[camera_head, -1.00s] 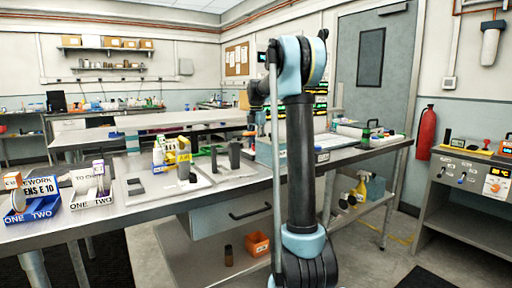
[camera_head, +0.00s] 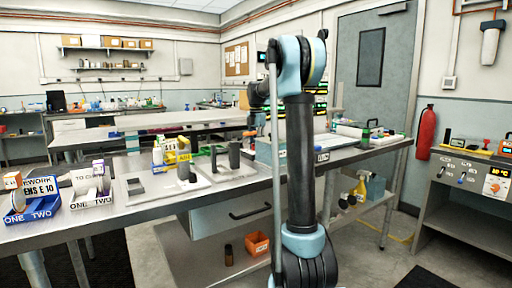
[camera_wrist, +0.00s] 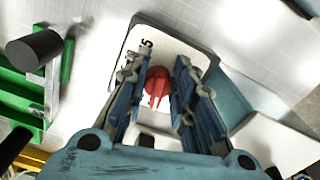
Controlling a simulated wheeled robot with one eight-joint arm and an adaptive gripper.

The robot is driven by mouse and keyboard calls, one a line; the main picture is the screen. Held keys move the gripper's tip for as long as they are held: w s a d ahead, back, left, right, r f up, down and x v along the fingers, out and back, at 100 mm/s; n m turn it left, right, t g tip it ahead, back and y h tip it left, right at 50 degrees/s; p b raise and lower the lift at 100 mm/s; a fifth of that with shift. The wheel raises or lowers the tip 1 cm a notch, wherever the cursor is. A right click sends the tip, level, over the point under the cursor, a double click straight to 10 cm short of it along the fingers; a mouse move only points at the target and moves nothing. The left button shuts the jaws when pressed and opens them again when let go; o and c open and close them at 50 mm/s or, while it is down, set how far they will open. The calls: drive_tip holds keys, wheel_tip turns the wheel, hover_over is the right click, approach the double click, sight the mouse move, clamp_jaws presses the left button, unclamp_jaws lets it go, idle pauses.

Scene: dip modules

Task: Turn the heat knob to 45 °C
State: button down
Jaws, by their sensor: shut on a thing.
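In the wrist view a red knob (camera_wrist: 157,84) sits on a pale plate (camera_wrist: 178,45) with dark rounded edges. A dark printed number, partly readable as ending in 5, is beside it. My gripper (camera_wrist: 161,68) has its two fingers on either side of the knob and is shut on it. The knob's lower end lies between the fingers. In the head view my gripper and this knob are hidden behind my arm. I cannot read the knob's setting.
A green rack (camera_wrist: 20,95) and a dark cylinder (camera_wrist: 34,48) are left of my gripper. In the head view, a bench (camera_head: 130,222) holds trays and tools.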

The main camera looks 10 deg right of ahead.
drive_tip(key=m, duration=0.4)
drive_tip(key=shift+s, duration=0.1)
drive_tip(key=m, duration=0.4)
drive_tip(key=shift+s, duration=0.1)
drive_tip(key=m, duration=0.3)
drive_tip(key=shift+s+m, duration=0.15)
drive_tip(key=shift+m, duration=0.15)
drive_tip(key=m, duration=0.3)
drive_tip(key=shift+s+m, duration=0.15)
drive_tip(key=shift+m, duration=0.15)
drive_tip(key=m, duration=0.3)
drive_tip(key=shift+a+m, duration=0.15)
drive_tip(key=shift+m, duration=0.15)
drive_tip(key=m, duration=0.3)
drive_tip(key=shift+s+a+m, duration=0.15)
drive_tip(key=shift+m, duration=0.15)
drive_tip(key=m, duration=0.6)
drive_tip(key=shift+a+m, duration=0.25)
drive_tip(key=shift+m, duration=0.15)
